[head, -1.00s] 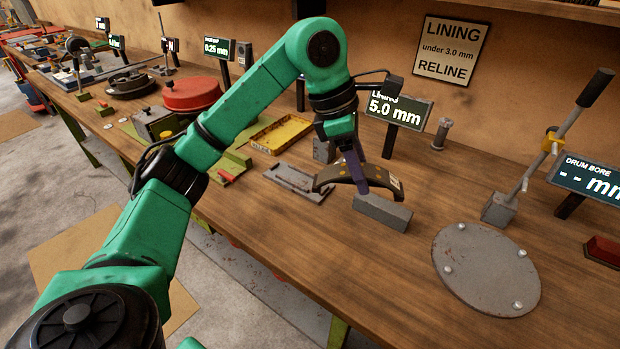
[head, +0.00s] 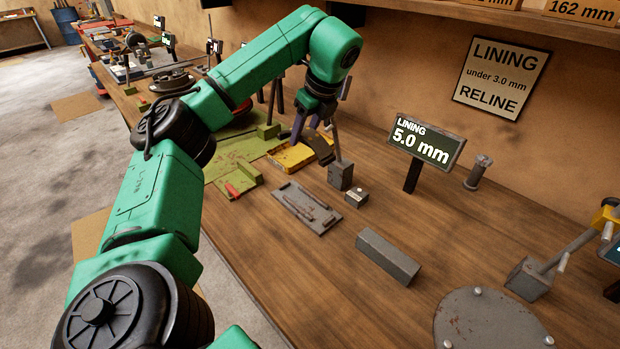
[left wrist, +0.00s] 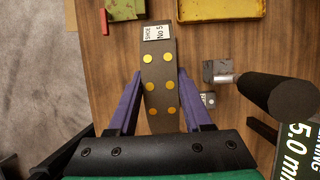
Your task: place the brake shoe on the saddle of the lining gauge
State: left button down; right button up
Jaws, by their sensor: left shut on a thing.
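My left gripper (head: 309,132) is shut on the brake shoe (head: 322,151), a dark curved piece, held near the yellow tray. In the left wrist view the shoe (left wrist: 160,92) lies between the purple fingers, with brass rivets and a "SHOE No 5" label at its far end. The lining display (head: 425,142) reads 5.0 mm. A long grey block (head: 387,257) lies bare on the bench in front of it. A grey block with a lever (head: 340,176) stands beside the shoe. I cannot tell which piece is the saddle. My right gripper is out of view.
The yellow tray (head: 288,158) lies behind the shoe, beside a green mat. A flat grey plate (head: 306,209) and a small grey block (head: 356,197) lie nearer. A round grey plate (head: 490,322) and another lever are at right. Bare wood surrounds the long block.

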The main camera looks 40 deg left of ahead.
pick_arm(q)
notch_tip(320, 180, down, 14)
jog(key=b, duration=0.7)
jog(key=shift+s+f, duration=0.1)
jog(key=shift+f, duration=0.35)
notch_tip(320, 180, down, 3)
jog(key=shift+s+f, duration=0.15)
jog(key=shift+f, duration=0.1)
jog(key=shift+c, duration=1.6)
grip_release()
jog(key=shift+d, duration=0.1)
